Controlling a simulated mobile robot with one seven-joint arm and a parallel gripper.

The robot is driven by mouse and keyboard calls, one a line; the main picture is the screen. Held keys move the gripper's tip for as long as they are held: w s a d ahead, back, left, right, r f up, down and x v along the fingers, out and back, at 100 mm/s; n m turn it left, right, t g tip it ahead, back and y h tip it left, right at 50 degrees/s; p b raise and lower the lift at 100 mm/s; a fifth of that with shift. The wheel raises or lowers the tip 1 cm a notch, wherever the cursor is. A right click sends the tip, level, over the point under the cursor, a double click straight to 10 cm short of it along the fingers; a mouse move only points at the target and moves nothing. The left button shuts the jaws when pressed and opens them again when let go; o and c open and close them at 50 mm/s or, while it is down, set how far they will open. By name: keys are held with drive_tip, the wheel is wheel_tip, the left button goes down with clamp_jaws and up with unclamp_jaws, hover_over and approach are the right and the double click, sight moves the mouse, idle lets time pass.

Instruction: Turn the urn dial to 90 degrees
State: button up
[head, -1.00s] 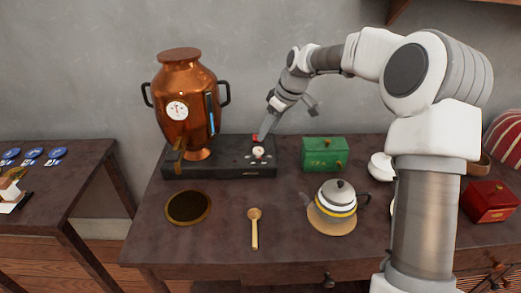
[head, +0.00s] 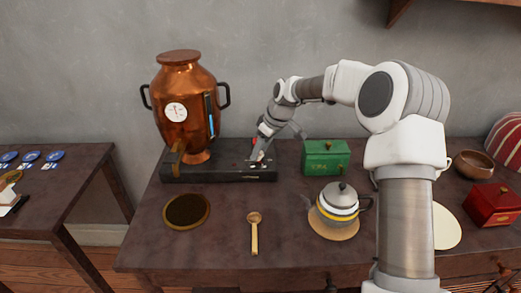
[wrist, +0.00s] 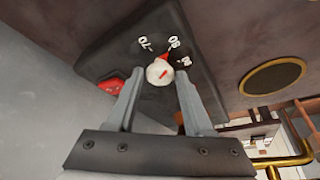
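The copper urn (head: 188,88) stands on a black base (head: 222,173) at the back left of the table, with a white gauge (head: 176,112) on its front. The dial is a small white knob with a red pointer; it shows in the wrist view (wrist: 159,73), beside white number marks and a red mark. The pointer leans toward the middle number, which looks like 80. My gripper (head: 259,159) is low over the base's right part. In the wrist view its fingers (wrist: 160,78) are apart, one on each side of the knob, with narrow gaps.
A red part (wrist: 108,88) sits on the base left of the knob in the wrist view. A green tea box (head: 325,158) stands close right of my gripper. A teapot (head: 340,202), wooden spoon (head: 254,235) and round dark dish (head: 187,210) are nearer the front.

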clamp_jaws()
drive_tip(key=shift+m, duration=0.3)
drive_tip(key=m, duration=0.1)
drive_tip(key=m+t+h, duration=0.1)
drive_tip(key=m, duration=0.3)
drive_tip(key=shift+s+a+t+h+p, duration=0.15)
drive_tip(key=shift+a+t+h+p, duration=0.15)
drive_tip(key=shift+h+p, duration=0.1)
drive_tip(key=m+h, duration=0.1)
drive_tip(key=m, duration=0.2)
drive_tip(key=m+h, duration=0.1)
drive_tip(key=m, duration=0.2)
drive_tip(key=shift+a+p, duration=0.1)
drive_tip(key=shift+p, duration=0.3)
drive_tip(key=shift+o, duration=2.1)
unclamp_jaws()
